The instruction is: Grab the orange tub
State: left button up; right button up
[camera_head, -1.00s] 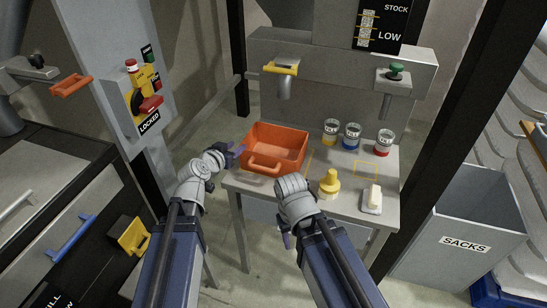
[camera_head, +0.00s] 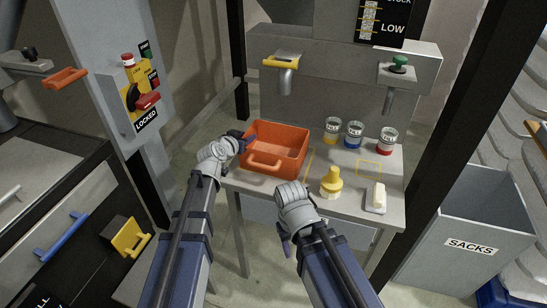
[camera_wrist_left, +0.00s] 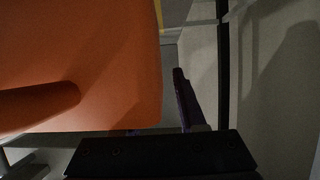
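The orange tub (camera_head: 275,146) stands upright on the grey table (camera_head: 330,200), its handle toward me. My left gripper (camera_head: 243,141) is at the tub's left rim in the head view. In the left wrist view the tub (camera_wrist_left: 75,60) fills the left side. One dark finger of the left gripper (camera_wrist_left: 160,112) shows clear of the tub's edge, and only a bit of the other shows under the tub. The fingers look apart; I cannot tell whether they touch the tub. My right gripper (camera_head: 287,243) hangs low in front of the table, mostly hidden by its wrist.
Yellow, blue and red-labelled jars (camera_head: 354,134) stand at the table's back right. A yellow-topped bottle (camera_head: 331,183) and a white block on a small tray (camera_head: 376,197) are near the front right. A grey SACKS bin (camera_head: 470,225) stands right. A post with a red-handled switch (camera_head: 142,97) is left.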

pick_arm(q)
jog(key=shift+c, duration=0.3)
grip_shut()
dwell(1.1)
